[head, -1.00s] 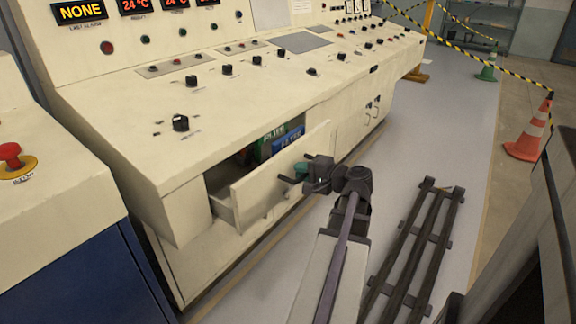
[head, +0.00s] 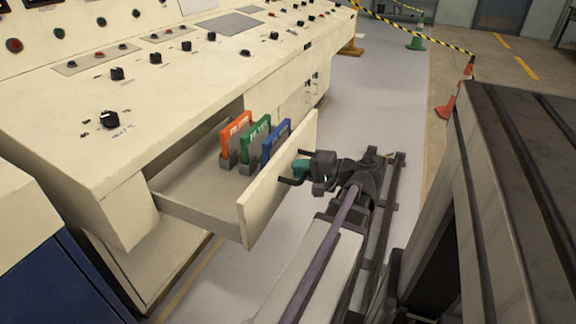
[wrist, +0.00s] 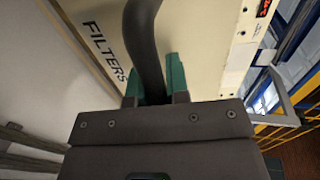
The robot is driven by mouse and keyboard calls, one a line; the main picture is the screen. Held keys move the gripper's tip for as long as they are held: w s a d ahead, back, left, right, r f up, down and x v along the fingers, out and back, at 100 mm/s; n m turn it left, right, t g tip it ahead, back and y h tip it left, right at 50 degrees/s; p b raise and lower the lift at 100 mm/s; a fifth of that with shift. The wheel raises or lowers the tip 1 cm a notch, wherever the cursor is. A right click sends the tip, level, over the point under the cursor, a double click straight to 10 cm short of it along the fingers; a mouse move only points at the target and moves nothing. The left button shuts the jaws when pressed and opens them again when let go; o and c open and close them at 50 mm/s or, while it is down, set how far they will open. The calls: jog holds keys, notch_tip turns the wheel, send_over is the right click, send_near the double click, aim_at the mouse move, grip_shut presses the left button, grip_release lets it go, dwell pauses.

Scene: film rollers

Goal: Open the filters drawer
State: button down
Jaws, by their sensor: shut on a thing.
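The cream filters drawer (head: 258,200) stands pulled out from the console, with its inside open to view from above. Three upright filters stand in it: an orange one (head: 236,133), a green one (head: 256,141) and a blue one (head: 281,135). My gripper (head: 299,171) is at the drawer's front, shut on its dark handle (head: 291,181). In the wrist view the green fingers (wrist: 157,84) are on either side of the curved dark handle (wrist: 144,45), and the FILTERS label (wrist: 106,54) shows beside it on the drawer front.
The cream console (head: 110,70) with knobs and buttons runs along the left. A dark rail (head: 392,200) lies on the floor by my arm. A large grey structure (head: 520,180) stands close on the right. Orange cones and striped tape are farther back.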

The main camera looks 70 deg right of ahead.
jog(key=shift+s, duration=0.65)
jog(key=c, duration=1.1)
grip_release()
jog(key=p+v, duration=0.2)
jog(key=v, duration=0.8)
jog(key=shift+s, duration=0.35)
